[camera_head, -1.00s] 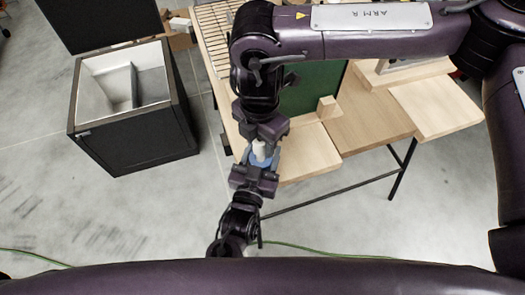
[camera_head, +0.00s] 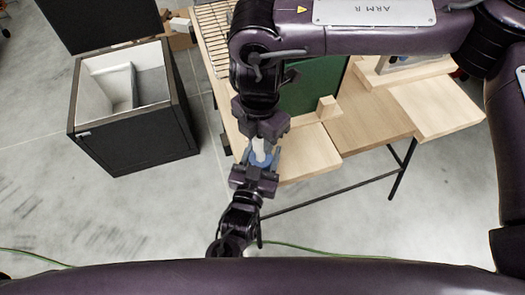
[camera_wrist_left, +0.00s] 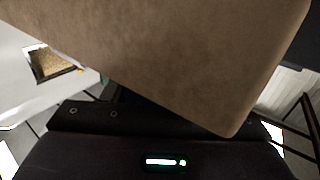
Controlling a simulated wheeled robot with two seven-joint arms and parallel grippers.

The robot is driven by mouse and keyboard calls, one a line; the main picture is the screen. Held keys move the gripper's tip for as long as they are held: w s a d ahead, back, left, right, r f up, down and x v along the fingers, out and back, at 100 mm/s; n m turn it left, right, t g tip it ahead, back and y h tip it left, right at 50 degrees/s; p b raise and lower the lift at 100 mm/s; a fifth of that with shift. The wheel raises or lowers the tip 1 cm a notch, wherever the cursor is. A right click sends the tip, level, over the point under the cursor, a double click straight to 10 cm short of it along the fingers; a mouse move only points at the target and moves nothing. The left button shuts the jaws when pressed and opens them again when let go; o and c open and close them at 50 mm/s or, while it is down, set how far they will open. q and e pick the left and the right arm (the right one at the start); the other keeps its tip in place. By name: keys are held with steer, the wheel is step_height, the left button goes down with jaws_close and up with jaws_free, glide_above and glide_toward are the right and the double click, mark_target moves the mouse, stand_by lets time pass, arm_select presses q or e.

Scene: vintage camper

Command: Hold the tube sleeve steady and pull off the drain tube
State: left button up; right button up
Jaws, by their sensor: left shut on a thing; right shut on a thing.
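In the head view, my two grippers face each other at the near left edge of the wooden table. My left gripper (camera_head: 262,166), coming from below, is shut on a blue piece (camera_head: 262,160), which appears to be the tube sleeve. The white piece lies in line with the blue one. The fingers hide much of both, and I cannot tell whether they still touch. The left wrist view does not show the fingertips clearly.
The wooden table (camera_head: 365,130) carries a green panel (camera_head: 305,92), a small wooden block (camera_head: 327,107) and a wire rack (camera_head: 212,35). A black open box (camera_head: 135,140) stands on the floor at left. A brown surface (camera_wrist_left: 170,60) fills the upper left wrist view.

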steer(key=shift+r, duration=1.1)
steer(key=shift+r, duration=2)
arm_select(q)
steer(key=o, duration=1.1)
steer(key=shift+o, duration=0.2)
steer(key=shift+s, duration=0.1)
steer(key=v, duration=1.2)
